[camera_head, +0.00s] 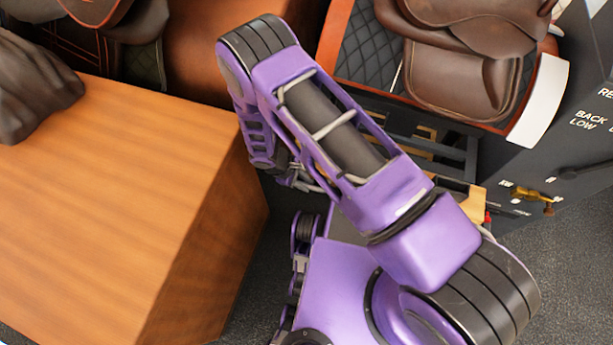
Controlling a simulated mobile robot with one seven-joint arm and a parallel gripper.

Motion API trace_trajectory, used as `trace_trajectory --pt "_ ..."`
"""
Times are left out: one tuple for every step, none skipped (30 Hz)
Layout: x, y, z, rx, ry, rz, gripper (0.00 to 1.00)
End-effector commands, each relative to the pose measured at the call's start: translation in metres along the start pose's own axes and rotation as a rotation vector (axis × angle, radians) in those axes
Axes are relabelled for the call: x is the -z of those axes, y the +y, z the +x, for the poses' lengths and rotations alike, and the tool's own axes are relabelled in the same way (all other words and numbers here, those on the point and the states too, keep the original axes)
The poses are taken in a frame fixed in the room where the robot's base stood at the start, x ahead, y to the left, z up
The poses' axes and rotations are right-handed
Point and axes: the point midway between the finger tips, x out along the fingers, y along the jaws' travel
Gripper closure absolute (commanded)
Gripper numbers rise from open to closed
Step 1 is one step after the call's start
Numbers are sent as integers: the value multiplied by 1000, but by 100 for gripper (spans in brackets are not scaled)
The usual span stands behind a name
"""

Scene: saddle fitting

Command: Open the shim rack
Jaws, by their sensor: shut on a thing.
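The shim rack (436,152) is a dark slatted unit low under the saddle stand, with light wooden pieces showing between its bars. My purple arm crosses in front of it and hides much of its left and near side. My gripper (304,182) shows only as a small grey part beyond my forearm, at the rack's left side. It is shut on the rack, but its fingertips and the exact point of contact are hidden. How far the rack stands open cannot be told.
A large wooden block or bench (120,200) fills the left. A brown saddle (470,60) sits above the rack. A dark panel (570,140) with white lettering and a brass lever (535,196) stands at right. Grey floor (570,290) is clear at lower right.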

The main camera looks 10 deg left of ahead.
Motion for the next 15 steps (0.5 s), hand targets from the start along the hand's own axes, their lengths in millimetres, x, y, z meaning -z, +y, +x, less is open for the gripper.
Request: trace_trajectory --pt "1 -2 0 1 3 0 100" --pt "1 -2 0 1 3 0 100" --pt "1 -3 -1 1 3 0 100" --pt "1 -3 -1 1 3 0 100" --pt "1 -3 -1 1 3 0 100" --pt "1 -3 -1 1 3 0 100" --pt "1 -3 -1 1 3 0 100" --pt "1 -3 -1 1 3 0 100" --pt "1 -3 -1 1 3 0 100" --pt "1 -3 -1 1 3 0 100" --pt "1 -3 -1 1 3 0 100" --pt "1 -3 -1 1 4 0 100" --pt "1 -3 -1 1 4 0 74" --pt "1 -2 -1 1 4 0 69" --pt "1 -2 -1 1 3 0 62"
